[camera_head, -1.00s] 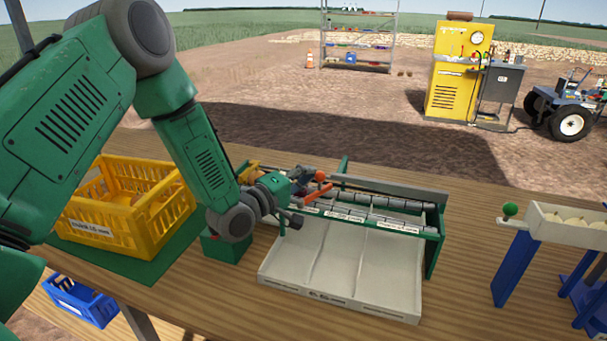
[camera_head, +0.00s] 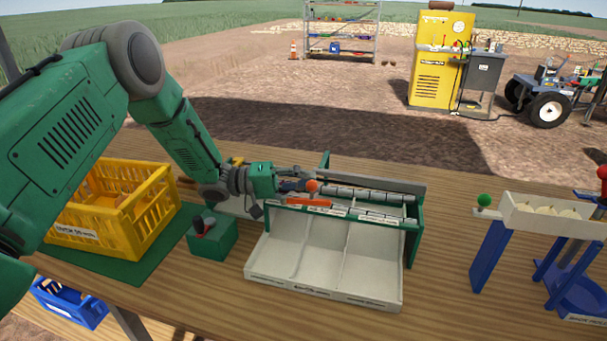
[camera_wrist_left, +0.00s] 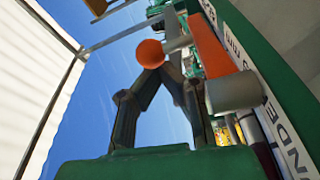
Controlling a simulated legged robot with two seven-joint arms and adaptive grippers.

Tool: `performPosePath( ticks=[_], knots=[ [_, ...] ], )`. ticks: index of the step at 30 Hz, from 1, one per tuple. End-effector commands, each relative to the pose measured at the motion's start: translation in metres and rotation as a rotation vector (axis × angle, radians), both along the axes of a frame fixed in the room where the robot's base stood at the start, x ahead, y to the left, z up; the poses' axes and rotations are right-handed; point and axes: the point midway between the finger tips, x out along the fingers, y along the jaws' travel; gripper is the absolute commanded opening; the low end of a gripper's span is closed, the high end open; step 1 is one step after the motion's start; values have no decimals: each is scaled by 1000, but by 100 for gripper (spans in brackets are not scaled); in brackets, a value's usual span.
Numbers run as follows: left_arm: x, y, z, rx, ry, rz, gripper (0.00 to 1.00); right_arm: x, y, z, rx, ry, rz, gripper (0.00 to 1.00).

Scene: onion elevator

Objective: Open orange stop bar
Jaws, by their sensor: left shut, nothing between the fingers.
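The orange stop bar (camera_head: 308,202) lies nearly level along the front rail of the grey sorting unit (camera_head: 330,258). An orange ball knob (camera_head: 312,186) is just above it. My left gripper (camera_head: 296,186) is shut and empty, with its tips right beside the knob. In the left wrist view the closed fingertips (camera_wrist_left: 158,74) sit just below the orange knob (camera_wrist_left: 151,53); I cannot tell whether they touch. The orange bar (camera_wrist_left: 208,45) is to their right there, behind a grey cylinder. My right gripper is not in view.
A yellow crate (camera_head: 150,222) stands on a green mat left of the unit. A green box (camera_head: 212,242) with a small lever stands between them. A blue stand with a white tray (camera_head: 545,222) is at the right. Bare table lies between unit and stand.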

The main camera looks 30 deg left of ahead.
Motion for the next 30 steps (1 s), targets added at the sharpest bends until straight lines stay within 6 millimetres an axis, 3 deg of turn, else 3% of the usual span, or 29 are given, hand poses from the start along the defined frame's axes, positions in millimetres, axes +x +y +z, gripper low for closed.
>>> performPosePath(
  ticks=[26,30],
  knots=[
    [-6,-4,0,-2,-1,8,0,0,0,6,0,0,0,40],
    [-9,5,-1,-3,-1,11,0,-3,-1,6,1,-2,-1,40]
  ],
)
